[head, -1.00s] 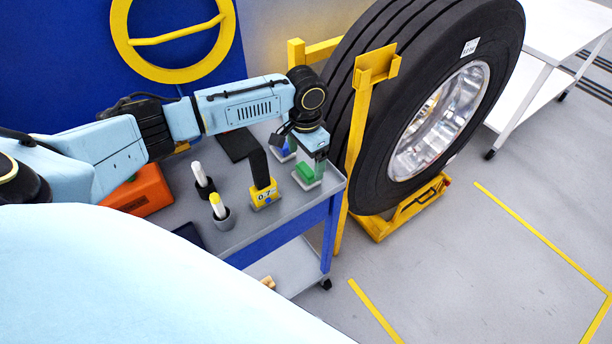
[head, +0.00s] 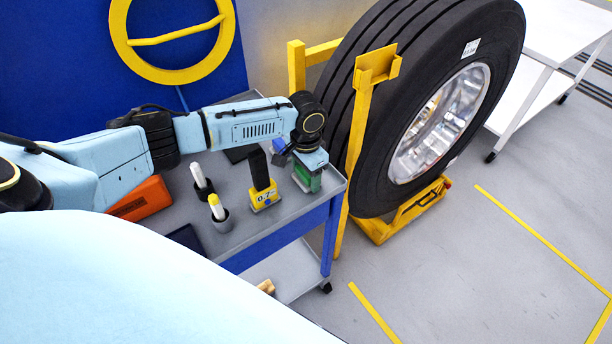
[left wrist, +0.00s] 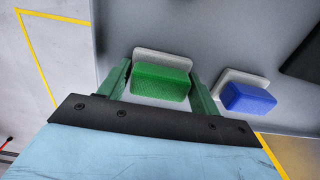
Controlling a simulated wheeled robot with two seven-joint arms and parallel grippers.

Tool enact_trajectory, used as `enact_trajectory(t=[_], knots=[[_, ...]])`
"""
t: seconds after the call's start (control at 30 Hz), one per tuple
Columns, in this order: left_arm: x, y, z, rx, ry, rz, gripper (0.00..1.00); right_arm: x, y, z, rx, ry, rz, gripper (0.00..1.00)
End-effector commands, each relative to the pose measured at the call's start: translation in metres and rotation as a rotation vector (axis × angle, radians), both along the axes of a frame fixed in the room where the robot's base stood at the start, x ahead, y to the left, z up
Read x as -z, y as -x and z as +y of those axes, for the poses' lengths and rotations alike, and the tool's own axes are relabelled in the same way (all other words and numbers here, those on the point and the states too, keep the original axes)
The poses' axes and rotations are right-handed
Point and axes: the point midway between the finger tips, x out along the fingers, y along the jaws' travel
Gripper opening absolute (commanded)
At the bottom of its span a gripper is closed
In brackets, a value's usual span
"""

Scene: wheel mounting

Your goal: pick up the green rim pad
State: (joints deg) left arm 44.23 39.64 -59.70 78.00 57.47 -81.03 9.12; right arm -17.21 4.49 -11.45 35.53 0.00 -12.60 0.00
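The green rim pad (left wrist: 161,83) sits on a pale base plate on the grey cart top, close to the cart's edge. My left gripper (left wrist: 160,88) is open, with one finger on each side of the green pad. A narrow gap shows between the pad and the fingers in the left wrist view. In the head view, the left gripper (head: 307,182) points down at the cart's right corner and largely covers the pad. A blue pad (left wrist: 248,97) on a similar plate stands to the right in the wrist view. My right gripper is not in view.
A large tyre (head: 350,130) on a yellow stand (head: 358,150) is close to the right of the gripper.

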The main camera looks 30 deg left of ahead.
Motion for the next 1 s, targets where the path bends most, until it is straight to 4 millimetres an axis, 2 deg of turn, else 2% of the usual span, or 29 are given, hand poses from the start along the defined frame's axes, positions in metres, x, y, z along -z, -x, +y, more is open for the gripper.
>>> enact_trajectory(t=[0.03, 0.13, 0.33, 0.43, 0.8, 1.0], knots=[[0.000, 0.000, 0.000, 0.000, 0.000, 0.000, 0.52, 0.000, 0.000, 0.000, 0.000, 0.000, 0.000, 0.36], [0.000, 0.000, 0.000, 0.000, 0.000, -0.001, 0.41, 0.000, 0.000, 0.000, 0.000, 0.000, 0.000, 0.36], [-0.001, 0.000, 0.000, 0.000, 0.000, -0.001, 0.41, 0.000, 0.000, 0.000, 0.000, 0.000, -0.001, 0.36], [-0.008, -0.001, 0.000, 0.000, 0.001, -0.003, 0.41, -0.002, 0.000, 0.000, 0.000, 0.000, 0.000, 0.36], [-0.078, -0.001, 0.000, 0.001, 0.001, -0.003, 0.41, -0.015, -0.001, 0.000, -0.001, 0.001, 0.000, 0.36], [-0.099, -0.001, 0.000, 0.001, 0.001, -0.002, 0.41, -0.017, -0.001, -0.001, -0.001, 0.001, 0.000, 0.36]])
